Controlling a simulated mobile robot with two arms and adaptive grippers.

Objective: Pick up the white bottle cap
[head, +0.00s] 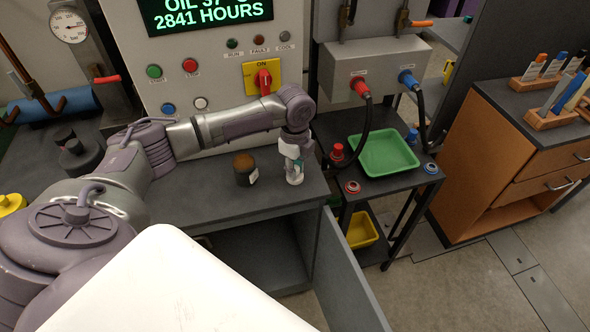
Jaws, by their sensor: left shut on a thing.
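A small whitish bottle (295,178) stands upright near the front right edge of the dark grey bench. My left arm reaches in from the left and bends down over it. My left gripper (291,163) points down at the bottle's top and is shut on the white bottle cap, which the fingers mostly hide. I cannot tell whether the cap is still seated on the bottle. My right gripper is not in view.
A dark brown jar (243,171) stands on the bench just left of the bottle. A control panel (205,65) rises behind. A green tray (384,154) and red caps sit on the stand to the right. An open grey door (350,275) juts out below.

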